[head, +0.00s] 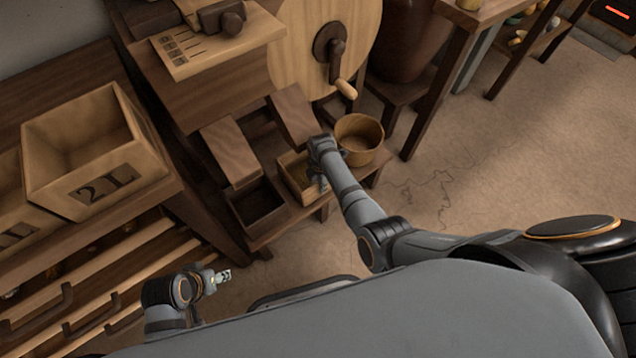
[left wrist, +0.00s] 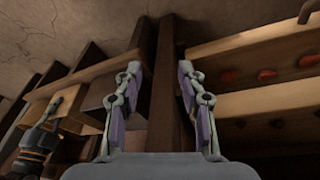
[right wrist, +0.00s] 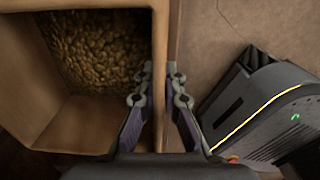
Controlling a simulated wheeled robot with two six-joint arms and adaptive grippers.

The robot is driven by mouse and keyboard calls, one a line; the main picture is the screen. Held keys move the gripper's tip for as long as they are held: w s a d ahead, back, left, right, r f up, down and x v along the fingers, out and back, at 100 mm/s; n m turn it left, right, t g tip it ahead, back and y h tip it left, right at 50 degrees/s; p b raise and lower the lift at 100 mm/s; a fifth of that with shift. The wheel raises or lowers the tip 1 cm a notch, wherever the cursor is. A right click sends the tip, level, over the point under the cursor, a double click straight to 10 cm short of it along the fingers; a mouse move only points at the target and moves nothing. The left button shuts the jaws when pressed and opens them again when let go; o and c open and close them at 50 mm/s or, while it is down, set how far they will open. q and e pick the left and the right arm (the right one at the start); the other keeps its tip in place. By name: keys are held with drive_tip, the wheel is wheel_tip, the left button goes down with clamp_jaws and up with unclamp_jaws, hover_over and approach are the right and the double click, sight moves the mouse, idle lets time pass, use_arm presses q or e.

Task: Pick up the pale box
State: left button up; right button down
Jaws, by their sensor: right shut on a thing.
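The pale box (head: 303,196), a small open wooden box, is at the low bench beside a darker box. In the right wrist view the pale box (right wrist: 85,125) holds brownish grain-like stuff. My right gripper (head: 318,184) is at its right side. In the right wrist view my right gripper (right wrist: 162,80) has one finger inside and one outside, shut on the box's wall. I cannot tell whether the box touches the bench. My left gripper (head: 223,277) is at the lower left, away from the box; in the left wrist view its fingers (left wrist: 160,75) are apart and empty.
The dark box (head: 257,203) stands left of the pale box and a round tub (head: 359,139) right, on the low bench (head: 284,224). Sloping boards hang close above. A crate marked 2L (head: 99,184) is at the left. Open floor (head: 480,165) lies right.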

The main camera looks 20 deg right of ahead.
drive_tip(key=r+p, duration=0.2)
drive_tip(key=r, duration=0.1)
drive_tip(key=shift+s+d+r, duration=0.1)
drive_tip(key=shift+s+r, duration=0.1)
drive_tip(key=shift+r, duration=0.05)
use_arm(q)
wheel_tip(320, 180, up, 4)
drive_tip(key=a+g+p, duration=0.2)
drive_tip(key=s+a+f+p, duration=0.1)
drive_tip(key=f+p, duration=0.1)
drive_tip(key=f, duration=0.6)
drive_tip(key=s+a+f+y+p, duration=0.1)
drive_tip(key=s+a+f+p, duration=0.1)
drive_tip(key=f, duration=0.6)
drive_tip(key=shift+a+t+y, duration=0.3)
use_arm(e)
drive_tip(key=s+d, duration=0.3)
drive_tip(key=s, duration=0.5)
drive_tip(key=s+d, duration=0.3)
drive_tip(key=s, duration=0.5)
drive_tip(key=shift+s+f, duration=0.2)
drive_tip(key=shift+f, duration=0.1)
